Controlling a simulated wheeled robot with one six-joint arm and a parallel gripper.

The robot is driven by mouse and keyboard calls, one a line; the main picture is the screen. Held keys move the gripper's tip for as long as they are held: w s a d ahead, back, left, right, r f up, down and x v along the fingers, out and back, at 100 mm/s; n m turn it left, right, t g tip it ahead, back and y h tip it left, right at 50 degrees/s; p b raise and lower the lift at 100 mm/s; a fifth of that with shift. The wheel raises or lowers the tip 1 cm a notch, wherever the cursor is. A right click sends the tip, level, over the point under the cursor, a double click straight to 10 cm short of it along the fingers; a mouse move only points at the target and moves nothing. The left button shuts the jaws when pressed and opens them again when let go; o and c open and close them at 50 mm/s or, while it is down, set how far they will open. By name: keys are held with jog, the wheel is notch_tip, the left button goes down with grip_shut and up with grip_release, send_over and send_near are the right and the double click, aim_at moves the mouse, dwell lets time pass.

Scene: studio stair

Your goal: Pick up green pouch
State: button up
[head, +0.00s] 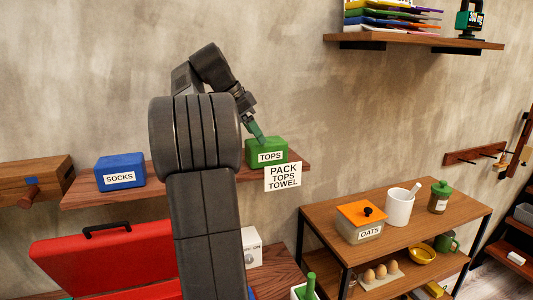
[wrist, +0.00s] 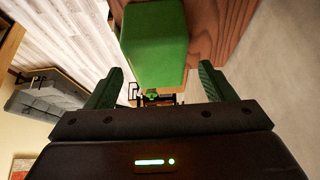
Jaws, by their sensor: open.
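The green pouch (head: 268,151) stands on a wooden wall shelf in the head view and carries a white label reading TOPS. In the wrist view the green pouch (wrist: 154,42) is at the top centre, just beyond the fingertips and roughly in line with the gap. My gripper (head: 258,138) is at the pouch's upper left in the head view. In the wrist view my gripper (wrist: 160,78) has its two green fingers apart with nothing between them. I cannot tell whether a finger touches the pouch.
A blue pouch (head: 120,171) labelled SOCKS stands left on the shelf (head: 82,197). A sign (head: 283,177) reading PACK TOPS TOWEL hangs at the shelf's front. An open red suitcase (head: 105,260) is below. A wooden rack (head: 330,213) with jars is at right.

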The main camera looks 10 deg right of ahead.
aim_at(266, 149)
jog(key=shift+s+p+x, duration=0.2)
jog(key=shift+p+x, duration=0.3)
jog(key=shift+x, duration=3.1)
jog(key=c, duration=0.9)
jog(key=shift+o, duration=0.2)
jog(key=shift+r, duration=0.15)
